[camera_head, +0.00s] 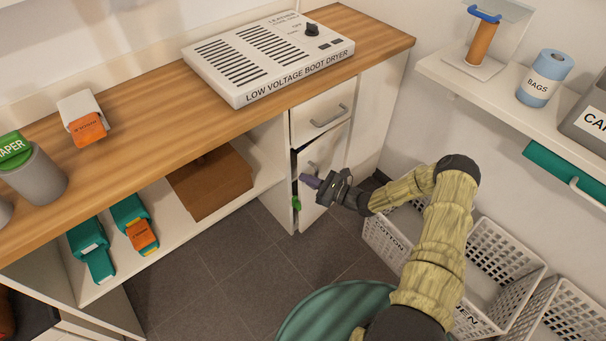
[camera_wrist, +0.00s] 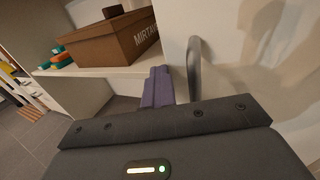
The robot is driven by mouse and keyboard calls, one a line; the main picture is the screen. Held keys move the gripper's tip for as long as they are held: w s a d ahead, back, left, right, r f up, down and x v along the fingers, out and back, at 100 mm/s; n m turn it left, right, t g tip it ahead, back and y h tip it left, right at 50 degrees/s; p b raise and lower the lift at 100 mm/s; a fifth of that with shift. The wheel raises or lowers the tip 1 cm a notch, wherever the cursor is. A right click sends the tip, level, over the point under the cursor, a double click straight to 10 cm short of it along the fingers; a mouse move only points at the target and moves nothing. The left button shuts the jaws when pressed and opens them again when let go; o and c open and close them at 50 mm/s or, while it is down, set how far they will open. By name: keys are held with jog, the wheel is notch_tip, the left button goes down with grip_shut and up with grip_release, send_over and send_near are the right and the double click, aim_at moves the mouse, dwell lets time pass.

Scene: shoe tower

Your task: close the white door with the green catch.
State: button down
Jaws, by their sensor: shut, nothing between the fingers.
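The white door (camera_head: 329,165) is under a drawer in the cabinet below the counter. A dark gap along its left edge shows it standing slightly ajar. The green catch (camera_head: 296,202) shows at that edge, low down. My gripper (camera_head: 307,180) is in front of the door near its handle, fingers shut and empty. In the wrist view the purple fingertips (camera_wrist: 158,88) are close beside the grey door handle (camera_wrist: 194,68), on its left; I cannot tell whether they touch. The white door face (camera_wrist: 245,50) fills the right of that view. The catch is not visible there.
A closed drawer with a grey handle (camera_head: 328,118) is just above the door. A brown box (camera_head: 210,181) sits on the open shelf to the left. White crates (camera_head: 391,238) stand under my arm at right, and a green round thing (camera_head: 335,312) is in front. Floor between is clear.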

jog(key=s+d+p, duration=0.2)
jog(key=s+d, duration=0.4)
jog(key=s, duration=0.3)
jog(key=shift+d, duration=0.25)
jog(key=shift+s, duration=0.1)
jog(key=s+a+r+n+g+h, duration=0.2)
jog(key=s+r+n+g+h, duration=0.3)
jog(key=s+r+n+g, duration=0.6)
jog(key=s+d+r+n+t+h, duration=0.2)
jog(key=r+n+h, duration=0.3)
jog(key=r, duration=0.3)
jog(key=s+d+r+n+t+h, duration=0.2)
jog(key=r+n+h, duration=0.3)
jog(key=r+n, duration=0.3)
jog(key=shift+s+d+r, duration=0.45)
jog(key=shift+r, duration=0.1)
